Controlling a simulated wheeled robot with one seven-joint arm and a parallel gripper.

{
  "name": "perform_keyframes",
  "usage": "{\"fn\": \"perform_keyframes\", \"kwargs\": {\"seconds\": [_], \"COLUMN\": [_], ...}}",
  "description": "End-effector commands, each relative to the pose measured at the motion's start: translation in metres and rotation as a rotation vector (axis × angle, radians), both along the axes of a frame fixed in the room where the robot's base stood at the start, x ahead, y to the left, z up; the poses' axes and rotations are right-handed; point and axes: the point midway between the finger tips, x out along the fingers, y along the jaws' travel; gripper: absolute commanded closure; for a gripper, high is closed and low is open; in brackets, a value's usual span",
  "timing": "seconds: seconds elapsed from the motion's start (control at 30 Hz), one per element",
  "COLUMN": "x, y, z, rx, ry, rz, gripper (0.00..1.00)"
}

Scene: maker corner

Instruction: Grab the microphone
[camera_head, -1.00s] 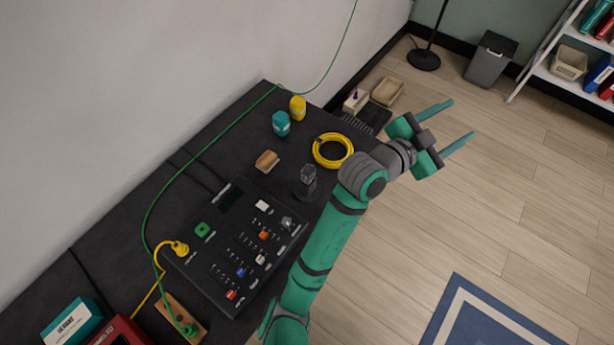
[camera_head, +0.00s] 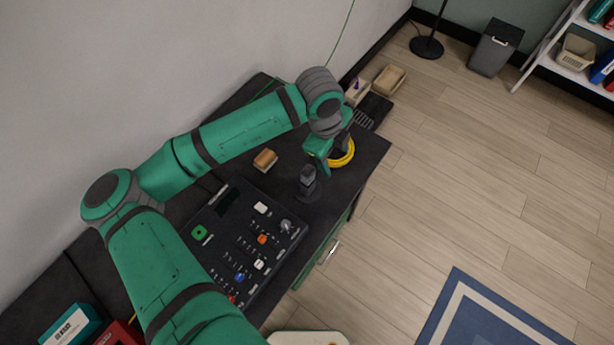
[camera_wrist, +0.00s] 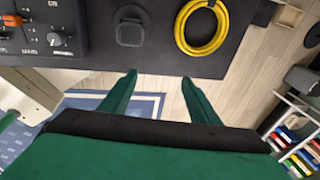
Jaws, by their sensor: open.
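The microphone (camera_head: 308,178) is a small dark grey upright piece on a flat base, standing on the black tabletop beside the mixer. In the wrist view the microphone (camera_wrist: 130,32) appears from above, ahead and slightly left of the fingers, apart from them. My gripper (camera_wrist: 158,80) is open with nothing between its two green fingers. In the head view my gripper (camera_head: 318,158) hangs over the table just beyond the microphone, near the yellow coil, with its fingers partly hidden by my arm.
A black mixer (camera_head: 225,255) lies left of the microphone. A yellow cable coil (camera_head: 343,153) also shows in the wrist view (camera_wrist: 202,28). A wooden-topped block (camera_head: 265,160) stands behind the microphone. The table's front edge is close, with open floor beyond.

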Motion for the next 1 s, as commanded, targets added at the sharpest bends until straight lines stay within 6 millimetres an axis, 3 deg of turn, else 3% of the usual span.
{"fn": "perform_keyframes", "kwargs": {"seconds": [0.03, 0.1, 0.3, 0.6, 1.0], "x": [-0.001, -0.005, -0.012, -0.013, -0.014], "y": [0.022, 0.044, 0.078, 0.083, 0.072], "z": [-0.001, -0.002, -0.005, -0.044, -0.079], "rx": [0.057, 0.113, 0.191, 0.196, 0.196], "ry": [0.015, 0.039, 0.077, 0.082, 0.081], "rz": [-0.002, -0.004, -0.002, 0.003, -0.008], "gripper": [0.44, 0.44, 0.44, 0.44, 0.44]}}
